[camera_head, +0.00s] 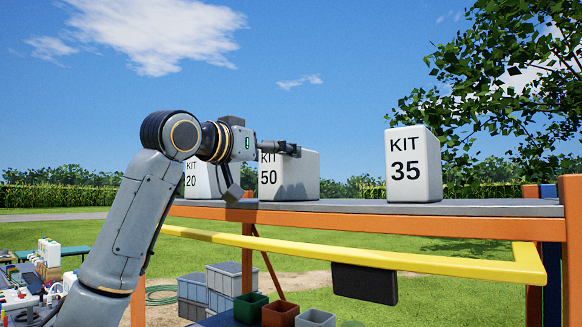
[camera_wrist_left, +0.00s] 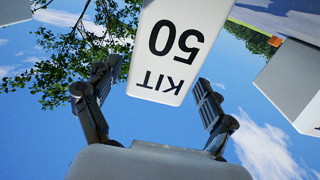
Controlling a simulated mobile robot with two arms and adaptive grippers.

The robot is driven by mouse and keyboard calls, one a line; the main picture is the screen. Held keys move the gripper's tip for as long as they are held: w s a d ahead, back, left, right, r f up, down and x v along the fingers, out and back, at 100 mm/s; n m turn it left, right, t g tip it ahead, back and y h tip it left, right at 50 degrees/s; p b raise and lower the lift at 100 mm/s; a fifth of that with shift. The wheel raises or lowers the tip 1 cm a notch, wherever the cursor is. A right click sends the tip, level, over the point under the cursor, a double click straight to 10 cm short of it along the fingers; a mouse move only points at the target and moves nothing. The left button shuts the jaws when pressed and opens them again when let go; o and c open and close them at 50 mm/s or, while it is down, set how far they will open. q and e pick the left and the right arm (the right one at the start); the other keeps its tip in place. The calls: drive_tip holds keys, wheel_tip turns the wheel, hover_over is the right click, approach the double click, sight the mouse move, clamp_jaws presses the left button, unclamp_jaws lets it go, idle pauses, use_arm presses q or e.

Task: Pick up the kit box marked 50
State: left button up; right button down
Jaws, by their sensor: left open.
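The white kit box marked 50 (camera_head: 291,183) stands upright on the grey shelf (camera_head: 350,206), partly hidden by my left gripper (camera_head: 263,171). In the left wrist view the same box (camera_wrist_left: 180,48) appears upside down, its marked face toward me. My left gripper also shows in the wrist view (camera_wrist_left: 158,76), its two fingers spread apart. The box lies ahead, lined up roughly between the fingers. The fingers look empty; whether they touch the box I cannot tell. My right gripper is in neither view.
The box marked 35 (camera_head: 414,166) stands to the right, with free shelf between. The box marked 20 (camera_head: 200,184) stands close on the left, partly behind my arm. A yellow rail (camera_head: 370,254) runs below the shelf front, and an orange post (camera_head: 572,245) stands at right.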

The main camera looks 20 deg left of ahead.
use_arm(q)
drive_tip(key=shift+w+d+r+p, duration=0.15)
drive_tip(key=shift+w+d+p, duration=0.1)
drive_tip(key=shift+w+p, duration=0.2)
drive_tip(key=shift+w+d+r+p, duration=0.2)
drive_tip(key=shift+w+p, duration=0.1)
drive_tip(key=shift+w, duration=0.2)
drive_tip(key=shift+w+d+f, duration=0.1)
drive_tip(key=shift+w+d, duration=0.05)
drive_tip(key=shift+w, duration=0.2)
drive_tip(key=shift+w+d+f, duration=0.15)
drive_tip(key=shift+w+f, duration=0.05)
drive_tip(key=shift+w, duration=0.05)
drive_tip(key=shift+s+r, duration=0.1)
drive_tip(key=shift+s, duration=0.05)
drive_tip(key=c, duration=1.4)
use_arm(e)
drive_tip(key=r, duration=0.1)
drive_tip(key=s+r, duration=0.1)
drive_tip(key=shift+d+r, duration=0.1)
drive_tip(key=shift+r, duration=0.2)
use_arm(q)
drive_tip(key=shift+c, duration=0.2)
